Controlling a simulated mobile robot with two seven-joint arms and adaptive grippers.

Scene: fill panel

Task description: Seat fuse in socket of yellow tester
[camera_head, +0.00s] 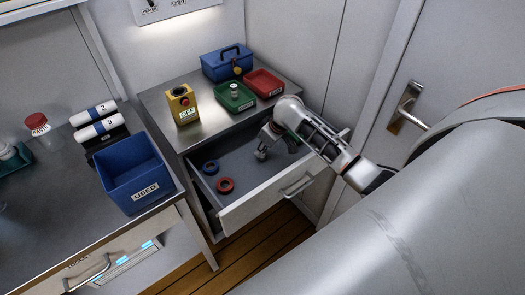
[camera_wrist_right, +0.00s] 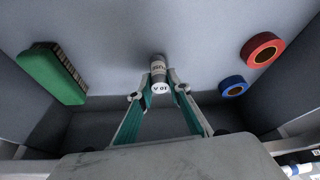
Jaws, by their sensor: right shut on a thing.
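The yellow tester (camera_head: 182,104) stands upright on the metal cabinet top, with a red button and an "OFF" label on its front. My right gripper (camera_head: 264,148) reaches down into the open drawer below and right of the tester. In the right wrist view, my right gripper (camera_wrist_right: 160,90) is shut on a grey and white fuse (camera_wrist_right: 158,72), whose white end reads "10 A". The fuse is between the fingertips, at or close above the drawer floor; I cannot tell if it touches. My left gripper is out of view.
The drawer (camera_head: 262,200) also holds a blue ring (camera_head: 210,167), a red ring (camera_head: 225,185) and a green brush (camera_wrist_right: 52,74). On the cabinet are a green tray (camera_head: 246,104) with a small white cylinder, a red tray (camera_head: 270,91) and a blue box (camera_head: 222,68). A "USED" bin (camera_head: 146,190) stands left.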

